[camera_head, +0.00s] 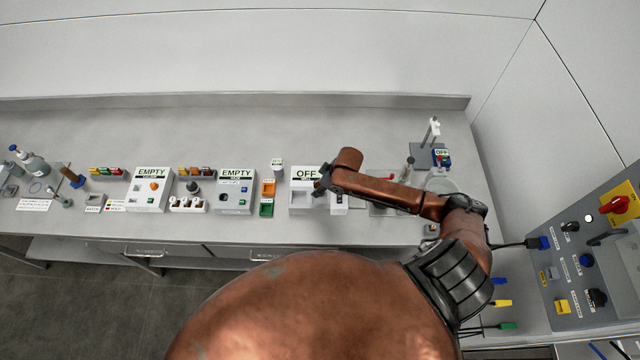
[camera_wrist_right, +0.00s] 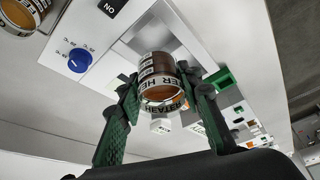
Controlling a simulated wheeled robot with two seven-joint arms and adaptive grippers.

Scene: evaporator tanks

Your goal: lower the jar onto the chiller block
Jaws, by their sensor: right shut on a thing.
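The jar (camera_wrist_right: 158,72) is amber with a white printed label. It shows in the right wrist view between the two green-padded fingers of my right gripper (camera_wrist_right: 161,82), which is shut on it. Beyond the jar is a white unit (camera_wrist_right: 107,52) with a grey recess, a blue knob and a black-and-white sign. In the head view my right gripper (camera_head: 324,184) is over the white unit marked OFF (camera_head: 300,200), and the jar is hidden there. I cannot tell whether the jar touches the unit, or which part is the chiller block. My left gripper is not in view.
A second amber jar (camera_wrist_right: 22,14) stands beside the unit in the wrist view. Left of the unit are orange and green bins (camera_head: 267,198) and boxes marked EMPTY (camera_head: 236,190). A stand (camera_head: 433,132) is at the back right. The bench behind is clear.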

